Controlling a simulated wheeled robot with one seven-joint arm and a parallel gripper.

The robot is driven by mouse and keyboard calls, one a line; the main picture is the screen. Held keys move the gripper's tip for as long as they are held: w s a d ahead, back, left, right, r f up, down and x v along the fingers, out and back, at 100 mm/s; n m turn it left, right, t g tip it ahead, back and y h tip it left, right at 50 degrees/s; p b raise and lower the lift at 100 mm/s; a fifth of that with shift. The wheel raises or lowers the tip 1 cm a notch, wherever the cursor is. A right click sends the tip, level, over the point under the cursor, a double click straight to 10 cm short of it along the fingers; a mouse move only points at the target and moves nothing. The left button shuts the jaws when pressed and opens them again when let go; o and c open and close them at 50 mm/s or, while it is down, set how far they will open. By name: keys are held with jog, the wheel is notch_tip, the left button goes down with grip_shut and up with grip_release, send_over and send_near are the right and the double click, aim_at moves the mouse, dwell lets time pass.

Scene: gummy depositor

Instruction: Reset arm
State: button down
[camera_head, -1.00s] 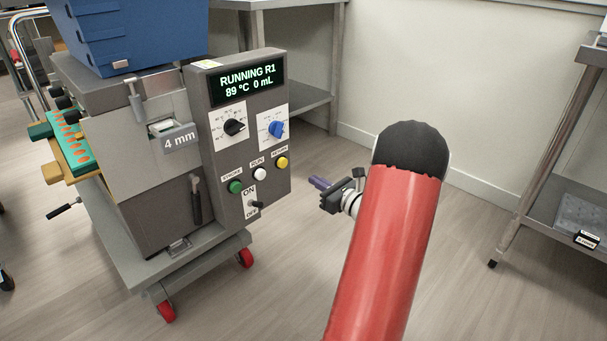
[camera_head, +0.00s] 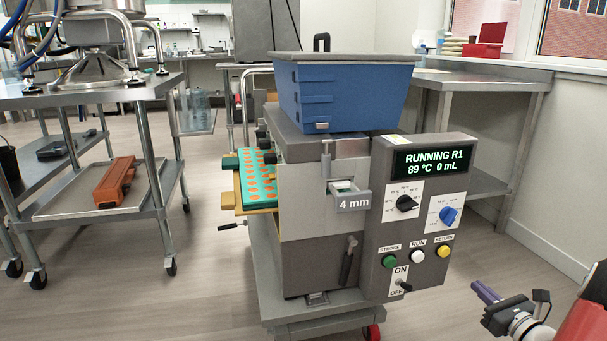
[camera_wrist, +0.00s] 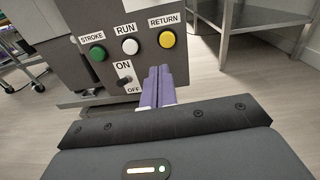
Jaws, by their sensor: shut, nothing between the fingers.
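My gripper (camera_head: 486,292) is at the lower right of the head view, to the right of the depositor's control panel (camera_head: 379,270) and apart from it. Its purple fingers are together with nothing between them; they also show in the wrist view (camera_wrist: 158,84), pointing toward the panel. My red arm shows only at the lower right corner. The depositor's display (camera_head: 430,161) reads RUNNING R1, 89 °C, 0 mL. The panel has a green STROKE button (camera_head: 390,262), a white RUN button (camera_head: 418,256), a yellow RETURN button (camera_head: 443,251) and an ON/OFF switch (camera_head: 404,286).
A blue hopper (camera_head: 345,95) sits on the depositor, with a teal mould (camera_head: 256,180) at its left side. A steel table (camera_head: 90,95) stands at left, an orange case (camera_head: 115,182) on its lower shelf. Another steel table (camera_head: 480,78) stands behind right. Floor between is clear.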

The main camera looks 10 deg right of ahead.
jog(key=w+a+r+n+g+y+p, duration=0.1)
jog(key=a+r+n+g+y, duration=0.3)
jog(key=a, duration=0.4)
jog(key=w+a+r+n+g+y+p, duration=0.1)
jog(key=a+r+n+y, duration=0.15)
jog(key=a+n, duration=0.4)
jog(key=s+a+r+n+g+p, duration=0.1)
jog(key=s+a+r+n+g, duration=0.25)
jog(key=a, duration=0.45)
jog(key=s+a+r+n+g+p, duration=0.2)
jog(key=s+a+n+g, duration=0.25)
jog(key=a, duration=0.45)
jog(key=s+a+r+n+h+p, duration=0.1)
jog(key=s+r+n+h+p, duration=0.1)
jog(key=s+n, duration=0.4)
jog(key=s+a+r+n+t+h+p, duration=0.1)
jog(key=s+a+r+n+h+p, duration=0.1)
jog(key=s+r+n+h, duration=0.3)
jog(key=s+n+h, duration=0.1)
jog(key=s+n, duration=0.1)
jog(key=n, duration=0.2)
jog(key=shift+a+n+h, duration=0.15)
jog(key=shift+n+h, duration=0.2)
jog(key=shift+r, duration=0.1)
